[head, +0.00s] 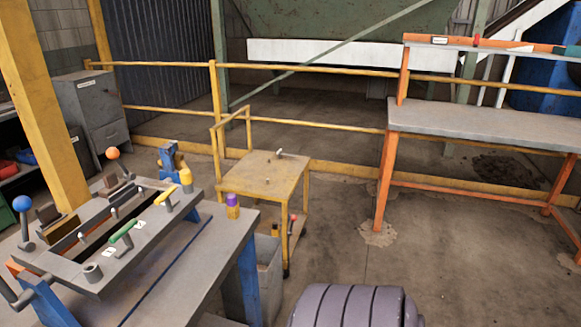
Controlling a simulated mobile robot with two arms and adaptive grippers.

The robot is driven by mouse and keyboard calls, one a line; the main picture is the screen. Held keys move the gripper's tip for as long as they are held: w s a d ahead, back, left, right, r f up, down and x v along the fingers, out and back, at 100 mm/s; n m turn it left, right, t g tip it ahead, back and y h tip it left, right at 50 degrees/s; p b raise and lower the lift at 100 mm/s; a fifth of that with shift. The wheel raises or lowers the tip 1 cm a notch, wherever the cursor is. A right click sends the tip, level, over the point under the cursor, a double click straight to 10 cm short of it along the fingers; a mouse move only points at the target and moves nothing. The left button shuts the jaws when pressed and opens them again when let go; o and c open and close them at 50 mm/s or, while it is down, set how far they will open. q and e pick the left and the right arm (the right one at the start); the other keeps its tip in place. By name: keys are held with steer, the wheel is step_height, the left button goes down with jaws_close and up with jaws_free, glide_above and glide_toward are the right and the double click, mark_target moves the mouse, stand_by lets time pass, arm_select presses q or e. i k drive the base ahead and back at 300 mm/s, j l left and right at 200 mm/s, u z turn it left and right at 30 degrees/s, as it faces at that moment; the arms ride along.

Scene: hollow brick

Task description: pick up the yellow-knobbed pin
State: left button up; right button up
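The grey workbench (185,275) at the left carries a raised grey slotted fixture (60,262). On the fixture's right side a short piece with a yellow grip (166,194) leans up beside a green-gripped one (122,232). A rounded yellow object (186,180) stands just behind it, at the far end of the bench. I cannot tell for certain which yellow piece is the pin's knob. Neither of my grippers is in view.
A purple-topped yellow bottle (232,207) stands on the bench's far right corner. A yellow cart (262,176) with small items stands beyond. An orange-framed grey table (490,122) is at the right, a yellow railing (330,123) behind. The floor between is clear.

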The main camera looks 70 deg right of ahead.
mark_target(184, 174)
steer(key=z, duration=1.6)
